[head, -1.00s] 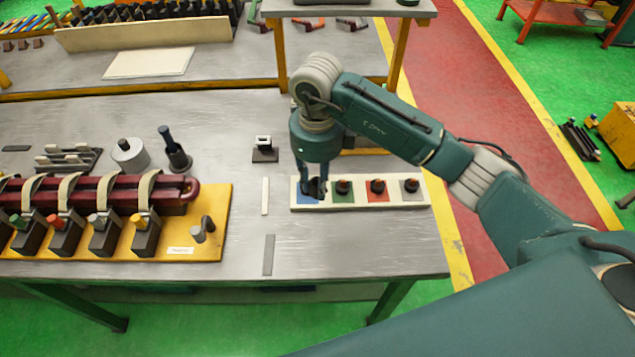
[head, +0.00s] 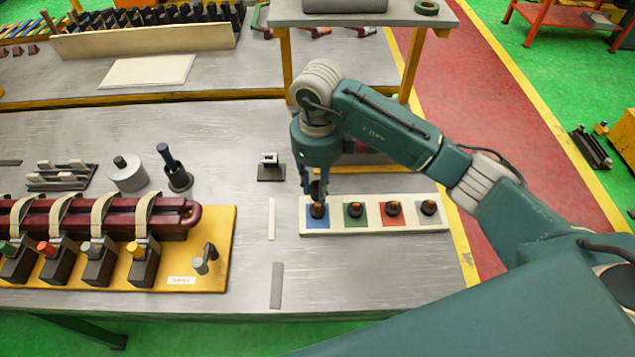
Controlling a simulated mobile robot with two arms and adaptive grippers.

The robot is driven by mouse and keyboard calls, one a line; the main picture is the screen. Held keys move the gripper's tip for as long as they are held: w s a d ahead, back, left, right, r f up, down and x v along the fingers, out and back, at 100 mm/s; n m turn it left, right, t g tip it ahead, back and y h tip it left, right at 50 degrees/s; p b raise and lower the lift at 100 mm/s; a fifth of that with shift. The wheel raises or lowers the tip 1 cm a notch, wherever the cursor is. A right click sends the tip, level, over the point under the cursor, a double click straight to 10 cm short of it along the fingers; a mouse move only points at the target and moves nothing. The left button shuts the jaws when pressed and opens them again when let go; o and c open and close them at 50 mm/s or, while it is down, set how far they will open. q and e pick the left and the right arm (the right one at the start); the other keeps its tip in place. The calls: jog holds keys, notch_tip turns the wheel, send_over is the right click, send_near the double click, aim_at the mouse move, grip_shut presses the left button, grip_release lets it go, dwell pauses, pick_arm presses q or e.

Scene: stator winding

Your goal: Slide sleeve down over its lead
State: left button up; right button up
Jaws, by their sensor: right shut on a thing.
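My right gripper (head: 316,190) points down above the blue square (head: 318,224) at the left end of a white strip (head: 388,226). It is shut on a small dark piece, perhaps the sleeve, which the fingers partly hide. Below the fingertips, a dark round stub (head: 318,211) with a brownish top stands on the blue square. I cannot tell whether the held piece touches this stub. Similar stubs stand on the green square (head: 354,224), the red square (head: 393,221) and the grey square (head: 429,219). My left gripper is not in view.
A yellow board (head: 222,245) with a dark red coil (head: 120,217) and several colour-topped blocks lies at the left. A dark post (head: 172,165), a grey cylinder (head: 127,175) and a small stand (head: 270,167) are behind. A raised shelf (head: 365,16) stands beyond my arm.

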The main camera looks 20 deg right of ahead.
aim_at(317, 205)
jog(key=shift+s+f+b, duration=0.1)
jog(key=shift+f+b, duration=0.6)
jog(key=shift+f, duration=0.6)
jog(key=shift+f+b, duration=0.85)
jog(key=shift+f, duration=0.1)
jog(key=o, duration=0.9)
jog(key=shift+r, duration=0.35)
notch_tip(317, 205, up, 11)
jog(key=shift+r, duration=0.2)
